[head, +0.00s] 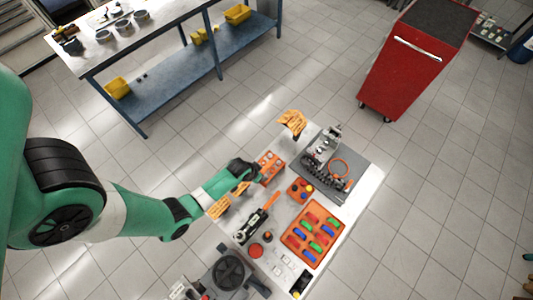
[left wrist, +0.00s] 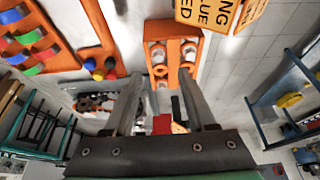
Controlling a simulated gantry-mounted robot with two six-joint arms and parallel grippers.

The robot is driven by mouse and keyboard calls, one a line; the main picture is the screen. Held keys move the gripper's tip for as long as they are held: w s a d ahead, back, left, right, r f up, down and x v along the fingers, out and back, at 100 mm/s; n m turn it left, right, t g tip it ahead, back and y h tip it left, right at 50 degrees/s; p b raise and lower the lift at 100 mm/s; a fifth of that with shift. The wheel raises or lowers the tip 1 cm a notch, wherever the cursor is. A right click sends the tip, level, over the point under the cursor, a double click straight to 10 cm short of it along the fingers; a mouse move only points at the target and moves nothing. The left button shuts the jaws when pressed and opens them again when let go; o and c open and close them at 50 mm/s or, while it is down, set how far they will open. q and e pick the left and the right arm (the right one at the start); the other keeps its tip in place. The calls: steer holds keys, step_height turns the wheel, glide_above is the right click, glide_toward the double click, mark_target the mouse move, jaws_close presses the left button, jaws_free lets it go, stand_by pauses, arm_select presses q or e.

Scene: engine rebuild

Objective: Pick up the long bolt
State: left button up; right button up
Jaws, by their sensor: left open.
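My left gripper (head: 250,170) reaches in from the left over the work table, beside a small orange rack (head: 271,167). In the left wrist view its two fingers (left wrist: 162,88) are apart with nothing held between them. The orange rack (left wrist: 174,62) lies just beyond the fingertips there and holds several pale, round-ended metal pieces. These may be bolts, but I cannot tell which is the long bolt. The gripper and its fingers partly hide the rack. My right gripper is in neither view.
An orange tray of coloured pieces (head: 313,234) and a small orange block with coloured knobs (head: 299,189) share the table. A grey mat with engine parts (head: 358,173) lies at the back. A red cabinet (head: 418,62) and blue bench (head: 178,83) stand apart on open floor.

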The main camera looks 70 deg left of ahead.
arm_select(q)
steer(key=shift+b+x, duration=0.3)
steer(key=shift+x, duration=0.7)
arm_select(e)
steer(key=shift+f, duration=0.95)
arm_select(q)
steer(key=b+x, duration=0.3)
steer(key=x, duration=0.1)
steer(key=shift+w+f, duration=0.15)
steer(key=shift+f, duration=0.25)
jaws_close()
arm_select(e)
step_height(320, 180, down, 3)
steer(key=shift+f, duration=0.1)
